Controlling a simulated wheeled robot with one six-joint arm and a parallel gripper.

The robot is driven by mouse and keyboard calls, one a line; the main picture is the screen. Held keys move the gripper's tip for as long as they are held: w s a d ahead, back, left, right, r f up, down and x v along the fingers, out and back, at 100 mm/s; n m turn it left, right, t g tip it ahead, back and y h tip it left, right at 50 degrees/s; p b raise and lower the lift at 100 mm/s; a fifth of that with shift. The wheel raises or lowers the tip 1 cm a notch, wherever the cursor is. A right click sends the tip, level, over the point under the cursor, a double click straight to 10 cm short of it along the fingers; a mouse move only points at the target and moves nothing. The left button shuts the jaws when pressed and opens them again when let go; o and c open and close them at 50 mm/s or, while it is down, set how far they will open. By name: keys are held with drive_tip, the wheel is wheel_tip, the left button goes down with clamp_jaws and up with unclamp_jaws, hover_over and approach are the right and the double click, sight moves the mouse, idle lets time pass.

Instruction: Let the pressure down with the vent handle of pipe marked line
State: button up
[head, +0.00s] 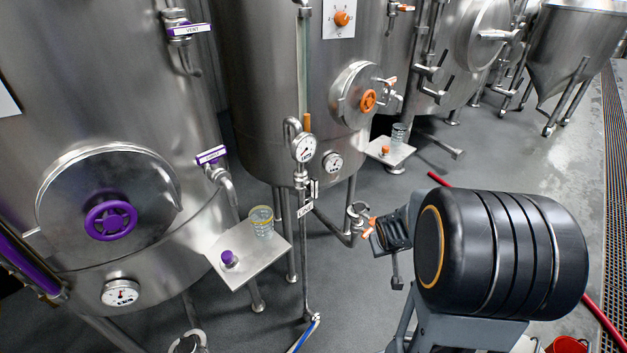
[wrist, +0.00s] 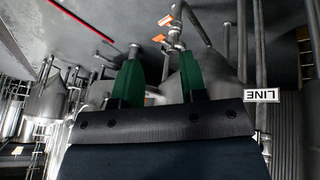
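The pipe marked LINE (head: 304,240) stands upright in the middle of the head view, in front of the middle tank. Its white LINE tag (head: 306,208) hangs below a round pressure gauge (head: 304,147). A small metal fitting (head: 315,188) sits beside the pipe just above the tag; I cannot tell for sure that it is the vent handle. In the wrist view the LINE tag (wrist: 262,95) is upside down, right of my gripper. My gripper (wrist: 158,54) has two green fingers, spread apart with nothing seen between them. Beyond them are orange valve handles (wrist: 165,20).
The left tank (head: 100,70) has purple-handled valves, one tagged VENT (head: 190,29). A small shelf (head: 235,272) holds a glass (head: 261,221) and a purple knob (head: 229,259). An orange-handled outlet valve (head: 368,227) lies right of the pipe. A red hose crosses the floor.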

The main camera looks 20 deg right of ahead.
drive_tip(key=w+d+f+n+t, duration=0.2)
drive_tip(key=w+t, duration=0.2)
drive_tip(key=w, duration=0.1)
drive_tip(key=n+t+y, duration=0.5)
drive_tip(key=t+y, duration=0.2)
drive_tip(key=y, duration=0.5)
approach(314, 197)
wheel_tip(314, 197, up, 4)
drive_tip(key=s+d, duration=0.2)
drive_tip(key=p+x, duration=0.3)
drive_tip(key=x, duration=1)
drive_tip(key=shift+w+a, duration=0.15)
clamp_jaws()
